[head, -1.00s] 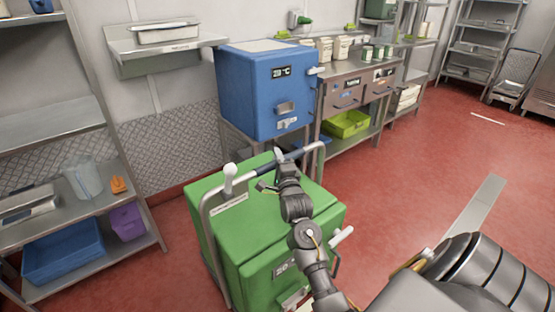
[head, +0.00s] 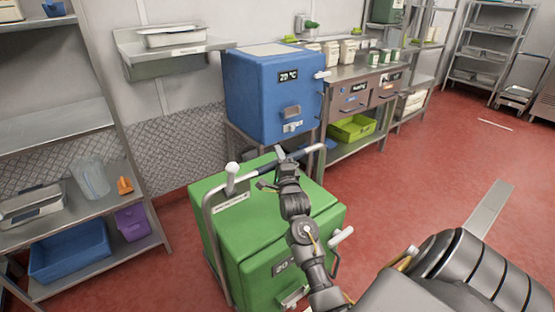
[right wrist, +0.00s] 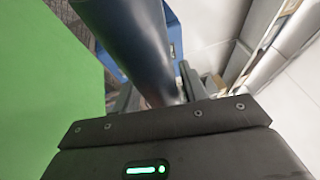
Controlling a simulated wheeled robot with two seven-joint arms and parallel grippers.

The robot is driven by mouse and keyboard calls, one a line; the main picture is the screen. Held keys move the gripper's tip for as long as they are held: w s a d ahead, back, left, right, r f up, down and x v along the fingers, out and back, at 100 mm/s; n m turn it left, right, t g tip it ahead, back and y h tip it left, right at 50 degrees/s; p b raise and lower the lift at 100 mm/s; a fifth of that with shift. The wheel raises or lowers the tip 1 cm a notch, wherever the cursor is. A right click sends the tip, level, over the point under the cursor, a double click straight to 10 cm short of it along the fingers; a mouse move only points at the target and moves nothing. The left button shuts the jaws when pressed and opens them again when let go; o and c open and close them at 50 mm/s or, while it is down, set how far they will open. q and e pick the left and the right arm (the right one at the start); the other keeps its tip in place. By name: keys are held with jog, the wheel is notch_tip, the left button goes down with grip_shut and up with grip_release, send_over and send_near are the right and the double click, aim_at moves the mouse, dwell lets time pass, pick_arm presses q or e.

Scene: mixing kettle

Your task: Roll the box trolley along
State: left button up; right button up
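The box trolley is a green box (head: 262,228) with a grey tubular push handle (head: 207,225) over its top. It stands on the red floor at the lower middle of the head view. The handle's crossbar has a dark blue grip section (head: 301,153). My right gripper (head: 281,158) is at this grip section, above the green lid. In the right wrist view, the dark bar (right wrist: 130,40) runs between the fingers, which look shut on it. The green lid (right wrist: 45,90) fills the left side there. My left gripper is out of view.
A blue box (head: 272,95) with a temperature display stands on a stand behind the trolley. A steel shelf rack (head: 130,170) stands at left, and a steel counter (head: 358,90) stands at back right. Red floor (head: 425,165) is clear to the right.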

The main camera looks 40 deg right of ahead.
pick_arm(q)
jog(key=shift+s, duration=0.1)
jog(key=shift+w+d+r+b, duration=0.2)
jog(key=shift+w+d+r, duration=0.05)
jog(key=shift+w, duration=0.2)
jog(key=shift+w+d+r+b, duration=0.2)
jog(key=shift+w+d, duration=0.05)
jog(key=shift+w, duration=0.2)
pick_arm(e)
jog(key=v, duration=1.1)
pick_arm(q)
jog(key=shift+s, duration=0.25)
pick_arm(e)
jog(key=shift+w, duration=0.1)
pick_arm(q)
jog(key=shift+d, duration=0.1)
pick_arm(e)
jog(key=shift+f, duration=0.1)
